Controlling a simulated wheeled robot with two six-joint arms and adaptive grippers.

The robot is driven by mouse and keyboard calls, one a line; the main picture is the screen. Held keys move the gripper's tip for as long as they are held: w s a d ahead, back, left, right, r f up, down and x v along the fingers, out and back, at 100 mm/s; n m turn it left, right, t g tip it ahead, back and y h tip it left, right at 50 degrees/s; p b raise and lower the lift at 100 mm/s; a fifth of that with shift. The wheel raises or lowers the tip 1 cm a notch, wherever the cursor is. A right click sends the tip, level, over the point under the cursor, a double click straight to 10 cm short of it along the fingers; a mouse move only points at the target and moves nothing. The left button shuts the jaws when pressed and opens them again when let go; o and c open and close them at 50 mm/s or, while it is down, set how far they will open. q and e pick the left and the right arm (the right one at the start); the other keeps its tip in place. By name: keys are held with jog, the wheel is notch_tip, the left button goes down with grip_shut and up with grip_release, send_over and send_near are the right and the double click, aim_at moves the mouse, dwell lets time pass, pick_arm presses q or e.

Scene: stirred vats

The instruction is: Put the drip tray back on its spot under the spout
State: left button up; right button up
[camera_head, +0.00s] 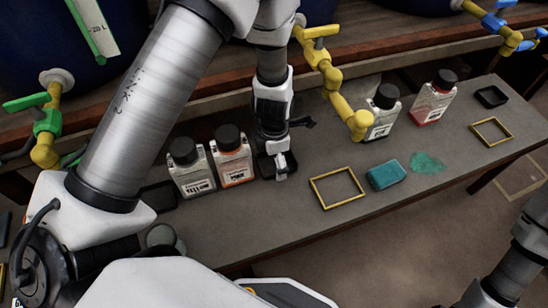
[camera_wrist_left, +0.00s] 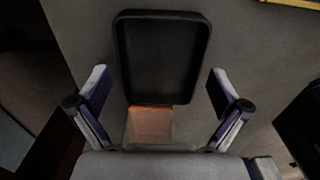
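A black rectangular drip tray (camera_wrist_left: 160,55) with a raised rim lies on the bench. In the head view my left gripper (camera_head: 277,165) hangs over it and largely hides it. In the wrist view the left gripper (camera_wrist_left: 163,92) is open, its fingers apart on either side of the tray's near end. An orange patch (camera_wrist_left: 150,124) shows at that near end; I cannot tell if it belongs to the tray. A yellow spout (camera_head: 340,92) reaches over the bench, with a yellow rectangular outline (camera_head: 313,190) on the surface to its lower left. The right gripper is out of view.
Two bottles (camera_head: 192,172) (camera_head: 233,158) stand close left of the left gripper. Two more (camera_head: 381,115) (camera_head: 434,100) stand beyond the yellow spout. A teal sponge (camera_head: 387,174) and a green spill (camera_head: 427,163) lie right of the outline. Another black tray (camera_head: 491,97) lies far right.

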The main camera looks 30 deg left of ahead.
aim_at(274, 165)
pick_arm(q)
jog(key=shift+r, duration=0.1)
notch_tip(274, 165, up, 8)
jog(key=p, duration=0.3)
jog(key=shift+f, duration=0.2)
